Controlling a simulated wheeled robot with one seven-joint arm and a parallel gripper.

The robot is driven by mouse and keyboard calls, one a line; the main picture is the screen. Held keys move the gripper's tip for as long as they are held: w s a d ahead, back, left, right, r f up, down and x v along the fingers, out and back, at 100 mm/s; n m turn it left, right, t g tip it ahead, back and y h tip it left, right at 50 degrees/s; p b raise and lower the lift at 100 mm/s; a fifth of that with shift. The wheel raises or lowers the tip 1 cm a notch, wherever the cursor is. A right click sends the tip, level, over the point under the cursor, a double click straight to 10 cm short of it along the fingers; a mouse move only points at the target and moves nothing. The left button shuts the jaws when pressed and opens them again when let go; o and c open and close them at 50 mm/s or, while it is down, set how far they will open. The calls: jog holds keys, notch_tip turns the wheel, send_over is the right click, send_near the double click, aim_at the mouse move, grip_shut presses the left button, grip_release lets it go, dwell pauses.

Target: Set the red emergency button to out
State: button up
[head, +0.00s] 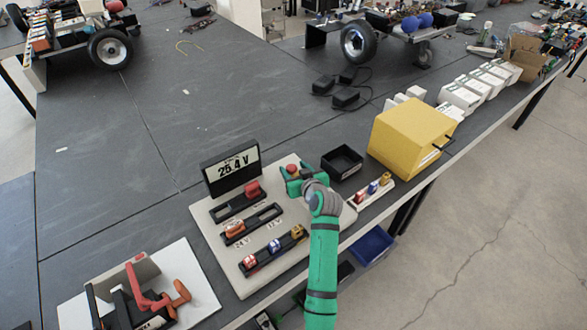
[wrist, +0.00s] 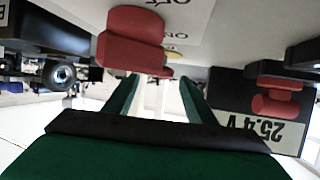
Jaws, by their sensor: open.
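The red emergency button (head: 292,170) shows as a small red cap at the far end of my gripper (head: 304,181), on the back right of the light panel (head: 222,203). In the wrist view, which looks upside down, a large red stepped knob (wrist: 130,40) stands close by, up and left of my open fingertips (wrist: 160,82); it seems to be this button. The gap between the green fingers looks empty. I see no clear contact with the knob. Whether the button is in or out I cannot tell. My gripper hides part of its mount in the head view.
A voltage display (head: 232,167) with a red switch (head: 252,188) stands left of my gripper. Coloured switches (head: 273,246) sit nearer on the panel. A black tray (head: 342,162) and a yellow box (head: 411,138) stand to the right.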

jog(key=v, duration=1)
jog(key=shift+d, duration=0.1)
jog(key=shift+s, duration=0.15)
